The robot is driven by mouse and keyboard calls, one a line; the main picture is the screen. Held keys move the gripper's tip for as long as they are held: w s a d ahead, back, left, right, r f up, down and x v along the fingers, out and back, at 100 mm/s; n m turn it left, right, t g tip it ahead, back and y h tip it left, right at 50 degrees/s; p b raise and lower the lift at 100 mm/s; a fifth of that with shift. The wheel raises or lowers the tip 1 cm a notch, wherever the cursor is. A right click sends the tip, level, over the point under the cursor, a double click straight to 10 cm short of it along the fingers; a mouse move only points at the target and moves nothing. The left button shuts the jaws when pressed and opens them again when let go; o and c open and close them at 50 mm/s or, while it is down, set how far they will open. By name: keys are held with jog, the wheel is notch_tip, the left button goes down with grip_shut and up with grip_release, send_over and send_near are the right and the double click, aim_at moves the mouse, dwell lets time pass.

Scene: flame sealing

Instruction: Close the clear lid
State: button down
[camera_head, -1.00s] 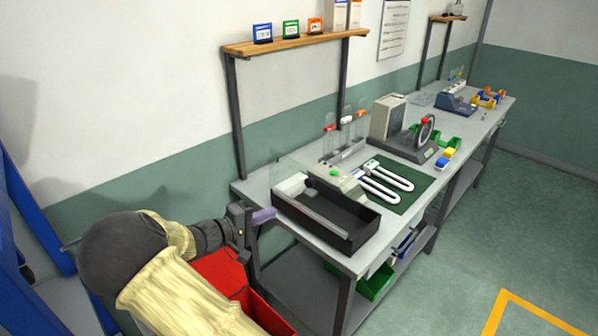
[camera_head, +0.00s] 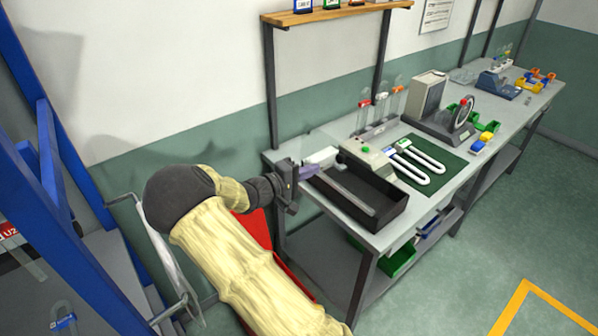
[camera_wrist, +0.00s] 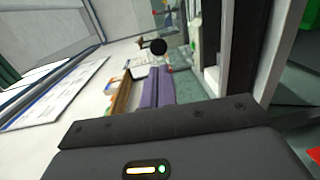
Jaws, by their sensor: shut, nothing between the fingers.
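A black open-topped tray (camera_head: 392,214) sits at the near end of the bench, beside a pale machine with a green button (camera_head: 366,151). The clear lid is very faint; a see-through panel seems to stand raised behind the tray, but its edges and exact tilt cannot be made out now. My gripper (camera_head: 309,172) is at the tray's left end, close to its rim; whether it touches anything is unclear. Its purple fingers are together and empty, and they also show in the wrist view (camera_wrist: 158,88).
White U-shaped tubes (camera_head: 424,157) lie on a green mat (camera_head: 452,164) right of the machine. Upright clear tubes with coloured caps (camera_head: 381,100) stand behind it. A wooden shelf (camera_head: 340,13) hangs above on dark posts. A red bin (camera_head: 258,228) is below my arm. Floor at right is clear.

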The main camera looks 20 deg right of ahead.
aim_at(337, 159)
jog(key=p+x, duration=0.2)
jog(key=x, duration=0.5)
jog(key=shift+d, duration=0.1)
jog(key=shift+w+r, duration=0.1)
jog(key=shift+w, duration=0.05)
